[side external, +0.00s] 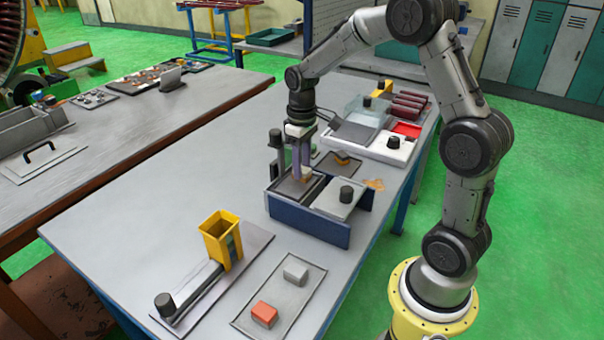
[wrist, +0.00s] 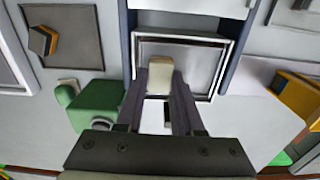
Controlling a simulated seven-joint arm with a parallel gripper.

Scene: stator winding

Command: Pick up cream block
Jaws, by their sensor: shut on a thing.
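The cream block (wrist: 159,68) is between the fingertips of my gripper (wrist: 160,78) in the wrist view. My gripper is shut on it. In the side view my gripper (side external: 302,172) points down at the left open compartment of a blue-walled box (side external: 306,228), and the block (side external: 307,172) shows as a small pale patch at the fingertips. In the wrist view the block appears over the near part of the grey tray (wrist: 183,48). I cannot tell whether it touches the tray floor.
A grey lid with a black knob (side external: 346,194) covers the box's right side. A dark plate (side external: 325,163) with an orange-and-black block lies behind. A yellow bin (side external: 221,238), a red block (side external: 264,314) and a pale grey block (side external: 295,270) stand in front. The table's left part is clear.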

